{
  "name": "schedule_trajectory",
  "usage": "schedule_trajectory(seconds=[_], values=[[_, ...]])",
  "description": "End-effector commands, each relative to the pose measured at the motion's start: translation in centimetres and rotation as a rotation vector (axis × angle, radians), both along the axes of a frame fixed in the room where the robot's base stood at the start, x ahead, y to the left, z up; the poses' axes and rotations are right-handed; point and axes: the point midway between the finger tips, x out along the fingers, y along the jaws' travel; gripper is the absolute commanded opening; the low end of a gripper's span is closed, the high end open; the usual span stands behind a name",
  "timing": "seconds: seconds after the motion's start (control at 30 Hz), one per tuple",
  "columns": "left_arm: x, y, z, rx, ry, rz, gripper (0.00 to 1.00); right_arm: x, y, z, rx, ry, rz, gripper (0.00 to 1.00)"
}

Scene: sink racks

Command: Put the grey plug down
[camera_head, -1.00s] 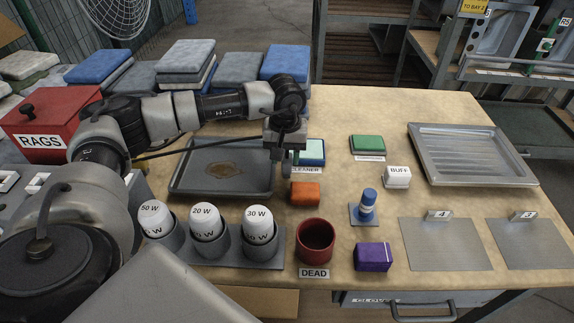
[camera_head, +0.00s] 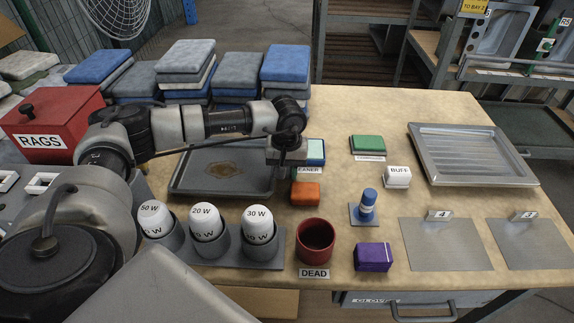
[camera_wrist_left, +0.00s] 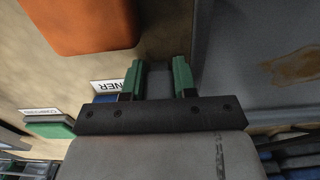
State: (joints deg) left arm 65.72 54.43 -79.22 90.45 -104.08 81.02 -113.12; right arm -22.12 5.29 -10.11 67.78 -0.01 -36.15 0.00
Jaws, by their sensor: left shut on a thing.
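My left gripper (camera_wrist_left: 160,72) has two green fingers, shut on the grey plug (camera_wrist_left: 158,84), which shows as a grey block between them in the left wrist view. In the head view my left wrist hangs over the table between the stained grey tray and the cleaner-labelled block. There the fingers and plug are mostly hidden by the wrist. I cannot tell whether the plug touches the table. My right gripper is not in view.
An orange block (camera_head: 305,194) lies close by, and the stained tray (camera_head: 182,184) is just left. Lamp holders (camera_head: 262,254) and a red cup (camera_head: 316,241) stand in front. Bare tabletop lies right of the orange block.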

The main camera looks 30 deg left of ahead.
Motion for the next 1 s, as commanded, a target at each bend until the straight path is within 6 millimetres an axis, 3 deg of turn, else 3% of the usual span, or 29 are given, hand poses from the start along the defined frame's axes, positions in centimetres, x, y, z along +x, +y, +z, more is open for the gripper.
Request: schedule_trajectory(seconds=[0.27,0.47,0.8,1.0], values=[[0.0,0.0,1.0,0.0,-0.001,0.0,0.0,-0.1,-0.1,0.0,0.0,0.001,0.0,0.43],[0.1,0.0,4.0,0.0,-0.004,0.0,0.0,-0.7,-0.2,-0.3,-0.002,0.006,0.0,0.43],[0.8,-7.5,8.5,-0.002,-0.004,-0.007,0.0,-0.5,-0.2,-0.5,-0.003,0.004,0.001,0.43],[1.2,-10.4,10.3,-0.001,-0.002,-0.003,0.0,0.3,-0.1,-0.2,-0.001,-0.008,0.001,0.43]])
